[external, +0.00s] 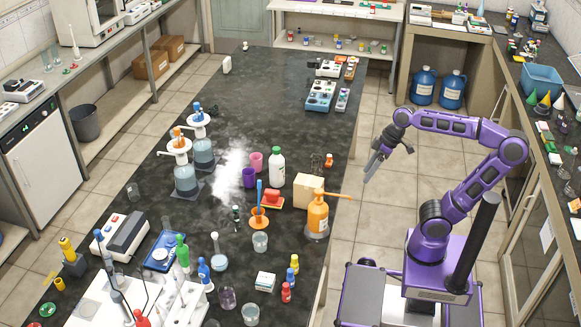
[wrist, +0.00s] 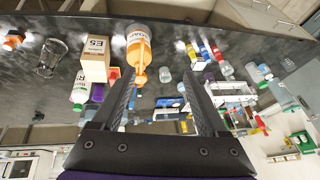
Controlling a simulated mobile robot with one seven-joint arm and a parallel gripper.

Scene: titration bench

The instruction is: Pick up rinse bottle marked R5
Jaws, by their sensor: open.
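A white bottle with a green cap (external: 277,166) stands upright on the dark bench, behind the pale box. It also shows at the left of the wrist view (wrist: 82,80), where a letter like R shows on its label; the rest of the mark is too small to read surely. My gripper (external: 370,170) is open and empty, beyond the bench's right edge and right of the bottle. In the wrist view, its two dark fingers (wrist: 157,75) are wide apart with nothing gripped.
A pale box (external: 306,190), marked E5 in the wrist view, and an orange pump bottle (external: 318,216) stand between my gripper and the white bottle. The bench behind is fairly clear.

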